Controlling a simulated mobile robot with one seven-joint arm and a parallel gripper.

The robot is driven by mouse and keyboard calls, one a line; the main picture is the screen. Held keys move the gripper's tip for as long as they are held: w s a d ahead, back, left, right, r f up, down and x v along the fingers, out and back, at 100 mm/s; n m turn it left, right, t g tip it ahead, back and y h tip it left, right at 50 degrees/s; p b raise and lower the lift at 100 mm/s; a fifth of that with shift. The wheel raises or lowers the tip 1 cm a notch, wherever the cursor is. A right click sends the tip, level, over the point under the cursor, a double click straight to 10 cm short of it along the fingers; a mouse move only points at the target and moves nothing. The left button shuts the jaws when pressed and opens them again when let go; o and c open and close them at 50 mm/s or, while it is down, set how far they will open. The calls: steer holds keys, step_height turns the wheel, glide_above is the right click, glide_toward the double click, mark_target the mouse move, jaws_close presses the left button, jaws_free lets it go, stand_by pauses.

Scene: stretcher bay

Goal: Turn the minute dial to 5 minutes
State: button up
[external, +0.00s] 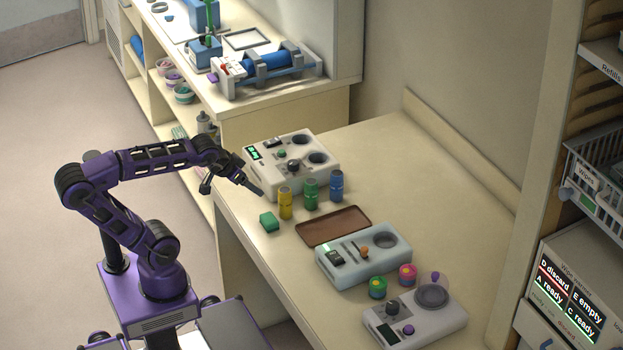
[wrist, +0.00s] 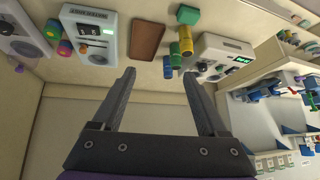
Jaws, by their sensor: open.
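A pale device with a lit green display (external: 253,153) stands near the back left of the bench; the display's text is too small to read. A dark round dial (external: 293,166) and a small green knob (external: 281,154) sit on its top. I cannot tell for certain which knob is the minute dial. The device (wrist: 222,45) also shows at the upper right in the wrist view. My gripper (external: 260,191) is at the bench's left edge, in front of this device and apart from the dial. In the wrist view my gripper (wrist: 159,74) is open, with nothing between its fingers.
Yellow (external: 285,204), green (external: 311,193) and blue (external: 336,186) bottles and a green block (external: 268,221) stand close to my gripper. A brown tray (external: 333,226) and two other devices (external: 345,273) (external: 448,325) lie farther right. The bench's back right is clear.

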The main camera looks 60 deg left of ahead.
steer(key=w+d+r+n+t+y+b, duration=0.1)
steer(key=w+r+n+t, duration=0.25)
steer(key=w, duration=0.85)
steer(key=w+r+n+t+b, duration=0.1)
steer(key=w+r+n+t, duration=0.2)
steer(key=w, duration=1)
steer(key=w+d+r+t+h, duration=0.3)
steer(key=w+r+h, duration=0.1)
steer(key=w+r, duration=0.4)
steer(key=m+g+h+b, duration=0.25)
steer(key=m+g, duration=1.25)
steer(key=m, duration=0.9)
glide_above(392, 305)
steer(key=s+a, duration=0.2)
steer(key=a, duration=0.5)
step_height(392, 305, down, 19)
steer(key=shift+h, duration=0.55)
steer(key=b+x, duration=0.1)
steer(key=x, duration=1.6)
steer(key=shift+s+d+f, duration=0.1)
steer(key=shift+f, duration=0.15)
steer(key=shift+c, duration=0.2)
